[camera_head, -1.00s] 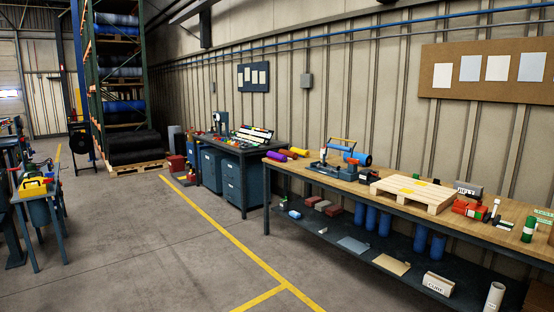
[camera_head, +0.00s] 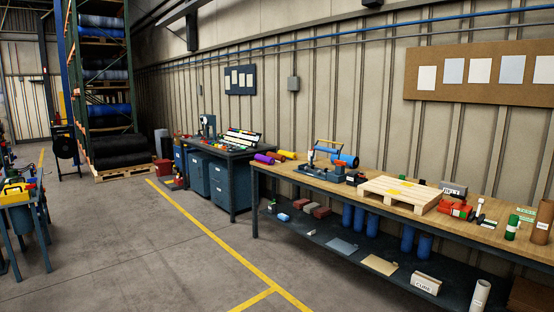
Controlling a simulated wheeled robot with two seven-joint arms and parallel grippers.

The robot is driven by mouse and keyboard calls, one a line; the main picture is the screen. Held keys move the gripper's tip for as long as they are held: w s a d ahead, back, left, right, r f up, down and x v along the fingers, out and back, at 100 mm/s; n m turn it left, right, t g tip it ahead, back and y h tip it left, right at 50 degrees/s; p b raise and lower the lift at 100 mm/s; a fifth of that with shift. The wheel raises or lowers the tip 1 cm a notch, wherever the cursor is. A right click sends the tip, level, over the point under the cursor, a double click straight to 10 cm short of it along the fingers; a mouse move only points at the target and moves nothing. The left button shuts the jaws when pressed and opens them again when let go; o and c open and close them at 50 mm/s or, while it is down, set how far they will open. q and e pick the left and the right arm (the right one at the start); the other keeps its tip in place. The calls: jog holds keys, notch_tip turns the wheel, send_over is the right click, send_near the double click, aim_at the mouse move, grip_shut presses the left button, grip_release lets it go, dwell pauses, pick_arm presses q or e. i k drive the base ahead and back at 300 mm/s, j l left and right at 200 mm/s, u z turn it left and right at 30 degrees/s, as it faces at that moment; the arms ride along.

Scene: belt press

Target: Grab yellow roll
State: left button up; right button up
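Small coloured rolls lie at the left end of the long wooden workbench (camera_head: 330,184). The yellow roll (camera_head: 288,154) lies at the back, near the wall. A purple roll (camera_head: 264,158) and an orange-red roll (camera_head: 276,155) lie beside it, closer to the bench's left end. Neither of my grippers shows in the head view.
A blue roll in a press-like device (camera_head: 345,160) and a wooden pallet (camera_head: 400,193) stand on the bench to the right. A grey cabinet bench (camera_head: 232,180) stands beyond its left end. The floor (camera_head: 150,250) in front is clear.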

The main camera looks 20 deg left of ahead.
aim_at(293, 156)
jog(key=i+j+u, duration=0.25)
jog(key=i, duration=0.5)
jog(key=i+j+u, duration=0.1)
jog(key=i+u, duration=0.15)
jog(key=i, duration=0.5)
jog(key=i+u, duration=0.25)
jog(key=i, duration=0.5)
jog(key=i+l+u, duration=0.25)
jog(key=i, duration=0.5)
jog(key=i+j+u, duration=0.15)
jog(key=i, duration=0.75)
jog(key=i+u, duration=0.1)
jog(key=i, duration=0.85)
